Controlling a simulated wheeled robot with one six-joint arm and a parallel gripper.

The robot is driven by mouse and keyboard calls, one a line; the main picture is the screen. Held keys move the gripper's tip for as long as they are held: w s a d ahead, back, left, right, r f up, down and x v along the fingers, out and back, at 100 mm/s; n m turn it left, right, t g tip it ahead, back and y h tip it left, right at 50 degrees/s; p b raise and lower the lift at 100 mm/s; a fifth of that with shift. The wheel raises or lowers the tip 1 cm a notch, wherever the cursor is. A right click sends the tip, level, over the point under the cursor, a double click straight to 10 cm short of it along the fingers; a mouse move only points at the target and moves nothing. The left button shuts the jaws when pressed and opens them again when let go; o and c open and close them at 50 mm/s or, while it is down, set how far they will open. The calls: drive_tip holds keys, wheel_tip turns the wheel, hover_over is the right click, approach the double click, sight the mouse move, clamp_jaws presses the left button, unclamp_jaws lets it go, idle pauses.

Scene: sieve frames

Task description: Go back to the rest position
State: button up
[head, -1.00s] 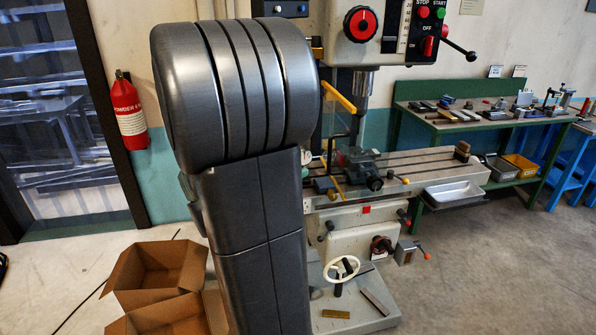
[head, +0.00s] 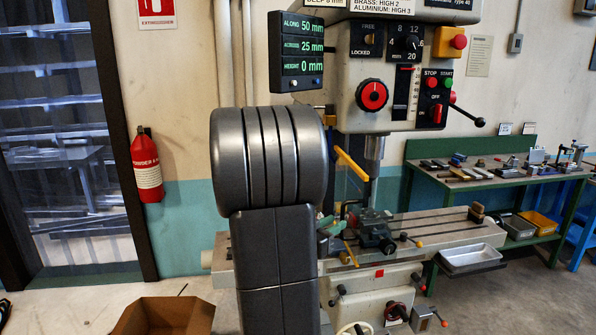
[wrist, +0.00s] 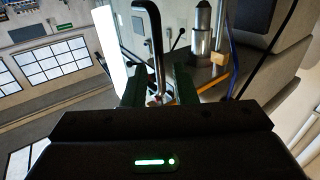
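My gripper (wrist: 158,82) shows in the wrist view with its two dark green fingers apart. A black bent rod (wrist: 157,45) shows in the gap between them; I cannot tell whether it touches either finger. In the head view a black bent handle (head: 345,209) stands at the vise (head: 372,228) on the machine table. My dark grey arm link fills the middle of the head view and hides most of the gripper and the left part of the machine.
The milling machine (head: 405,90) stands close in front, with its spindle (head: 373,155) above the vise and a yellow bar (head: 352,165) beside it. A green bench (head: 490,180) with tools is at right. A cardboard box (head: 165,316) and a fire extinguisher (head: 146,168) are at left.

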sight(342, 235)
drive_tip(key=shift+p+x, duration=0.3)
drive_tip(key=shift+x, duration=1.85)
